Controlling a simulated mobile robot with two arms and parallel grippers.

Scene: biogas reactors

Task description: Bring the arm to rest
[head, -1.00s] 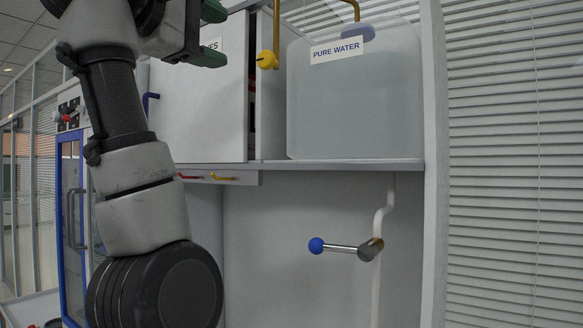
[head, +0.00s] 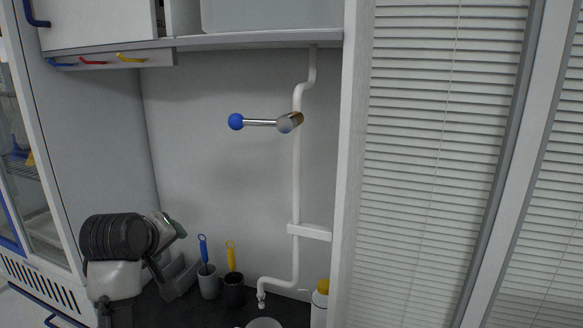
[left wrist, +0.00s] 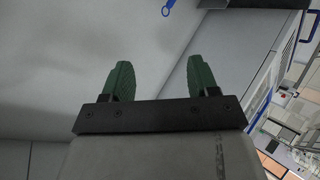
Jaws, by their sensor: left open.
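In the left wrist view my left gripper (left wrist: 160,84) is open, its two green fingers apart with nothing between them. Behind the fingers lie pale wall and cabinet panels. In the head view part of my left arm (head: 122,238) shows folded at the lower left, beside the counter. The left fingers are not clearly seen in the head view. My right gripper is in neither view.
A blue-knobbed lever (head: 262,122) juts from the back wall by a white pipe (head: 296,180). Two cups with blue and yellow handles (head: 208,282) stand on the dark counter near a white bottle (head: 320,306). Blinds (head: 440,130) are on the right.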

